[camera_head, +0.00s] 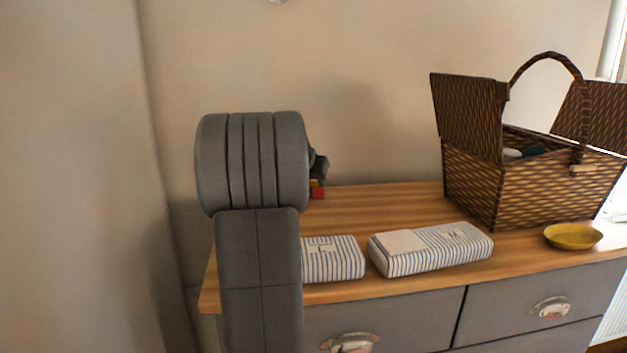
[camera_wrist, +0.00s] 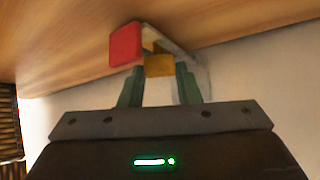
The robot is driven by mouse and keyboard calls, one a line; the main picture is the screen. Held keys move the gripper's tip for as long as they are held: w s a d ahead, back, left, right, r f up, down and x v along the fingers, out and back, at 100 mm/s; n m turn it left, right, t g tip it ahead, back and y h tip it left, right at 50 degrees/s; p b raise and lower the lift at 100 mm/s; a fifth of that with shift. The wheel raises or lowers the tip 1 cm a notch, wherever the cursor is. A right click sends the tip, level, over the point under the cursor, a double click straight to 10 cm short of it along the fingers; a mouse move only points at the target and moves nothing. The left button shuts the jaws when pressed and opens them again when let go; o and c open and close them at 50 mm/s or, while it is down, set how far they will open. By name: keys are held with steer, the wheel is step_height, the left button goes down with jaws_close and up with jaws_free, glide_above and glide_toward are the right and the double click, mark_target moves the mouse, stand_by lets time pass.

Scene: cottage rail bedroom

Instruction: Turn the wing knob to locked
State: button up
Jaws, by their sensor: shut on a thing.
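The wing knob (camera_wrist: 159,66) shows in the wrist view as a small yellow piece between the green fingers of my gripper (camera_wrist: 160,72). My gripper is shut on it. A red block (camera_wrist: 125,44) is beside the yellow piece, and a pale plate or housing (camera_wrist: 180,45) is behind them. How far the knob is turned cannot be told. In the head view, the red block (camera_head: 317,193) shows low beside my arm near the wall, with a bit of yellow above it. My gripper (camera_head: 319,166) is mostly hidden there behind my arm.
The wooden dresser top (camera_head: 370,207) holds two striped cloth bundles (camera_head: 335,258) (camera_head: 440,250) near its front edge. A wicker basket (camera_head: 475,180) with raised lids stands at the right, and a yellow dish (camera_head: 573,236) lies in front of it. The wall is close behind.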

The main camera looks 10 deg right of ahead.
steer(key=shift+r, duration=0.15)
steer(key=n+y+p, duration=0.1)
steer(key=n+t+y+p, duration=0.1)
steer(key=n+p, duration=0.1)
steer(key=shift+s+d+r, duration=0.1)
steer(key=shift+d+r, duration=0.05)
steer(key=shift+d, duration=0.05)
steer(key=shift+d+f+n+y+p, duration=0.1)
steer(key=shift+f+n+y+p, duration=0.15)
steer(key=shift+n+y+p, duration=0.9)
steer(key=shift+n, duration=0.45)
steer(key=o, duration=1)
